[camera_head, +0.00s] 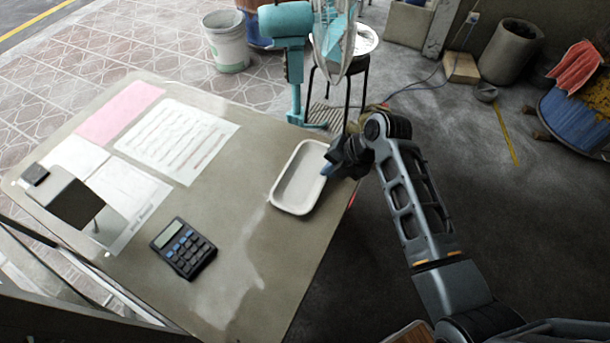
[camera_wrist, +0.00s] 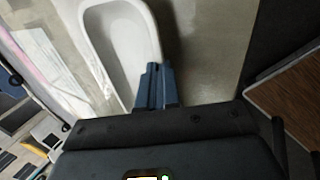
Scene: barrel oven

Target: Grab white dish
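The white dish (camera_head: 297,180) is a shallow oblong tray at the right edge of the table. It also fills the upper left of the wrist view (camera_wrist: 125,40). My gripper (camera_head: 326,169) is at the dish's right side, with its blue fingertips at the rim. In the wrist view, the two fingers (camera_wrist: 157,72) are close together, with the dish's rim running in between them. The fingers hide that part of the rim. I cannot tell whether the dish is lifted off the table.
The table (camera_head: 255,240) holds a calculator (camera_head: 183,248), paper sheets (camera_head: 175,140) and a pink sheet (camera_head: 120,113). A teal machine (camera_head: 290,60) and a stool (camera_head: 350,60) stand behind the table.

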